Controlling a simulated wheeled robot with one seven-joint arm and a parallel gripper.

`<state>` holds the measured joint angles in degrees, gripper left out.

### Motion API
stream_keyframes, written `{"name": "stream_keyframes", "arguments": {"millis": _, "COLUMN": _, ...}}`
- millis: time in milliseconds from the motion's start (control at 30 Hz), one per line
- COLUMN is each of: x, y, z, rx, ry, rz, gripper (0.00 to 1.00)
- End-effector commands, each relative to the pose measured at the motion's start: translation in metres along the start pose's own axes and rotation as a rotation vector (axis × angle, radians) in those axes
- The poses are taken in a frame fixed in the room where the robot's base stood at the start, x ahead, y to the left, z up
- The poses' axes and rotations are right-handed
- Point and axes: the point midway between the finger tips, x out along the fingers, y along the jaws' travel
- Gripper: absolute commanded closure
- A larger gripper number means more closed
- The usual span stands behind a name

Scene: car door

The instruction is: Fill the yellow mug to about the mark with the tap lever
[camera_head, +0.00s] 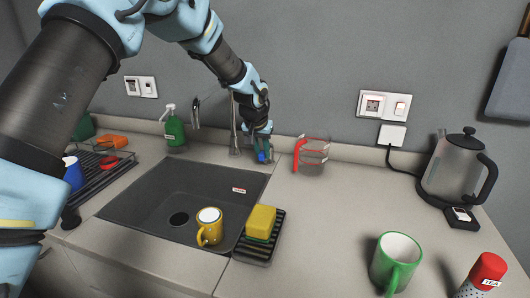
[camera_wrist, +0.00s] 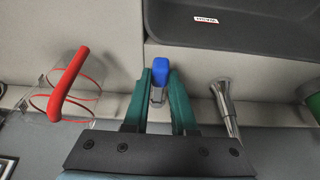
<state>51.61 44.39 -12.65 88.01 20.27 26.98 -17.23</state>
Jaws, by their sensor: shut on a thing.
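The yellow mug (camera_head: 203,236) stands upright at the front right of the dark sink (camera_head: 135,205), right of the drain. Its inside looks pale; I cannot make out a mark or a water level. The metal tap (camera_head: 234,135) rises behind the sink, partly hidden by my arm, with its hooked spout (camera_head: 196,110) to the left. No water stream is visible. My gripper (camera_head: 262,155) is behind the sink's back right corner. In the wrist view its teal fingers (camera_wrist: 159,85) are shut on the blue tap lever (camera_wrist: 159,74); the tap base (camera_wrist: 225,108) is beside them.
A clear jug with a red handle (camera_head: 299,153) stands just right of my gripper. A yellow sponge (camera_head: 261,220) lies on a black rack right of the mug. A green soap bottle (camera_head: 174,132), green mug (camera_head: 396,262) and kettle (camera_head: 453,170) stand farther off. The middle counter is clear.

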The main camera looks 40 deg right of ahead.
Motion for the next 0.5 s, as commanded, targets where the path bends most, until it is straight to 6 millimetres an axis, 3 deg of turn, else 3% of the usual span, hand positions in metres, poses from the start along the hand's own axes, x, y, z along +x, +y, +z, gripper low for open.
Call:
{"name": "stream_keyframes", "arguments": {"millis": 233, "x": 0.0, "y": -0.0004, "z": -0.0002, "rx": 0.003, "ry": 0.001, "rz": -0.001, "gripper": 1.0}}
{"name": "stream_keyframes", "arguments": {"millis": 267, "x": 0.0, "y": -0.0004, "z": -0.0002, "rx": 0.003, "ry": 0.001, "rz": -0.001, "gripper": 0.73}}
{"name": "stream_keyframes", "arguments": {"millis": 500, "x": 0.0, "y": -0.0002, "z": -0.0001, "rx": 0.002, "ry": 0.0, "rz": -0.001, "gripper": 0.46}}
